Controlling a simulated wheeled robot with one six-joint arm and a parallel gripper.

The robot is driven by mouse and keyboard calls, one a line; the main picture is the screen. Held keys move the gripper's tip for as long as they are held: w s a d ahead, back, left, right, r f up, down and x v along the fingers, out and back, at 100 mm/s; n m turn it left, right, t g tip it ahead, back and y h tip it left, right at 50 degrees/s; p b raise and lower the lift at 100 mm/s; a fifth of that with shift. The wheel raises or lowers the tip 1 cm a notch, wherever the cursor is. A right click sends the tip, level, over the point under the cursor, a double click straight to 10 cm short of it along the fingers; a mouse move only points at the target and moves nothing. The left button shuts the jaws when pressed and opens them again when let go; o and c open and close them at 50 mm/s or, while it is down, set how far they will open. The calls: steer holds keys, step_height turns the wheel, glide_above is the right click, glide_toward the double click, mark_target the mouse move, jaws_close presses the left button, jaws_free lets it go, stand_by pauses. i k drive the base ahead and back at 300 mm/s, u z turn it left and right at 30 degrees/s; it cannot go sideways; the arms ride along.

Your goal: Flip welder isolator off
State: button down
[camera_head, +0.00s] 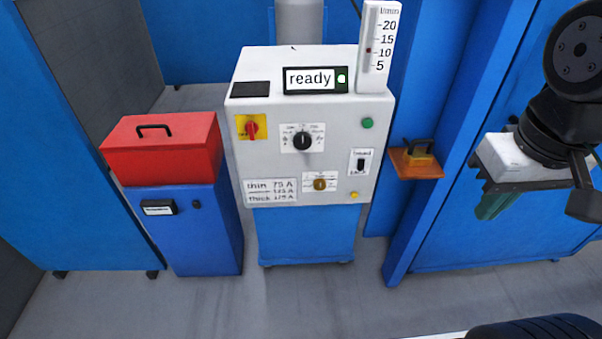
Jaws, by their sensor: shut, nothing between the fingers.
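The welder (338,180) is a light grey cabinet on a blue base in the middle of the view. A red rotary switch (252,128) on a yellow plate, which looks like the isolator, sits at the upper left of its front. Its knob looks roughly upright, but its labels are too small to read. The display (309,79) on top reads "ready" beside a lit green dot. My gripper (492,207) is at the right, shut and empty, with green fingertips pointing down, well away from the welder.
The front also holds a black dial (302,140), a small black toggle (361,165), a brass-coloured knob (319,184) and a green button (368,123). A red toolbox (164,147) stands on a blue cabinet (187,232) at left. A wooden shelf (416,164) juts out between welder and gripper. Floor in front is clear.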

mark_target(251, 128)
steer(key=u, duration=0.05)
steer(key=k, duration=0.65)
steer(key=u, duration=0.55)
steer(key=i, duration=1.25)
steer(key=z, duration=0.55)
